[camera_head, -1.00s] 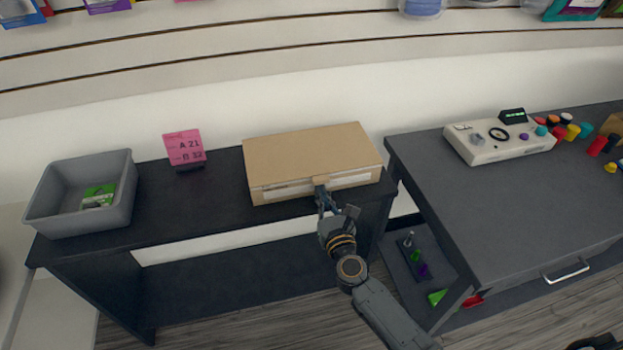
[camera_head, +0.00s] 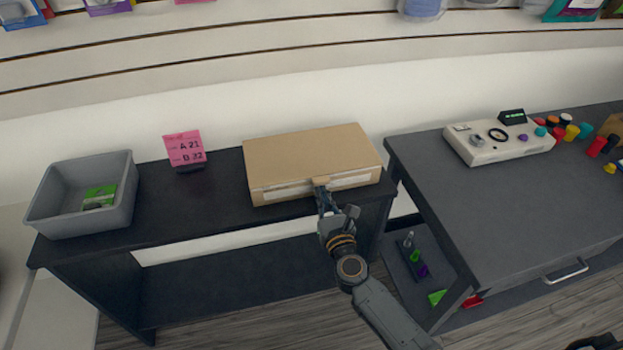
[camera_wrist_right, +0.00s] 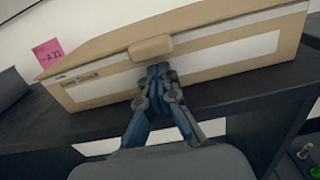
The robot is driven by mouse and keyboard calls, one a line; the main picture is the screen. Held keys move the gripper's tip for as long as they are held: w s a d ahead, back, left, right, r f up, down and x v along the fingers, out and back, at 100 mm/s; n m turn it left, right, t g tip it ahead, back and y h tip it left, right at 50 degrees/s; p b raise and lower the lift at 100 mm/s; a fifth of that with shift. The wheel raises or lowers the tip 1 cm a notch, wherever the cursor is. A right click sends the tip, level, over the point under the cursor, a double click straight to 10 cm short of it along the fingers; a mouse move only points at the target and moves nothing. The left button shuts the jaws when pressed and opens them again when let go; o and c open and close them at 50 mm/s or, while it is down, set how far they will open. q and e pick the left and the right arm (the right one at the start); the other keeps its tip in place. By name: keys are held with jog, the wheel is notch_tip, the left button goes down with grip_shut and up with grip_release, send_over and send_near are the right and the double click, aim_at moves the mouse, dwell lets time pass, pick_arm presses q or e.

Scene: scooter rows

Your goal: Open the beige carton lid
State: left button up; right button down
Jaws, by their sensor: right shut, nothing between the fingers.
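The beige carton (camera_head: 310,158) lies on the dark shelf unit with its lid shut or nearly so. In the right wrist view its front wall (camera_wrist_right: 225,58) carries a white label strip, and a beige tab (camera_wrist_right: 151,47) sticks out from the lid's front edge. My right gripper (camera_head: 321,192) is shut and empty at the carton's front, just below the tab. The right wrist view shows its fingertips (camera_wrist_right: 158,72) together under the tab; whether they touch it I cannot tell. My left gripper is not clearly in view.
A grey bin (camera_head: 60,219) with a green item stands at the left, next to a pink sign (camera_head: 185,148). At the right, a grey desk (camera_head: 470,215) holds a control box (camera_head: 490,143) and several coloured knobs. The dark top (camera_head: 200,215) left of the carton is clear.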

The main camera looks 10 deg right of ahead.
aim_at(323, 173)
jog(key=shift+r+p, duration=0.95)
jog(key=shift+r, duration=0.35)
jog(key=shift+w+r+p, duration=0.2)
jog(key=shift+r+p, duration=2.2)
jog(key=shift+w+r+p, duration=0.25)
jog(key=shift+r+p, duration=0.95)
jog(key=shift+r, duration=0.05)
jog(key=shift+w+r+p, duration=0.2)
jog(key=shift+r+p, duration=0.95)
jog(key=shift+r, duration=0.05)
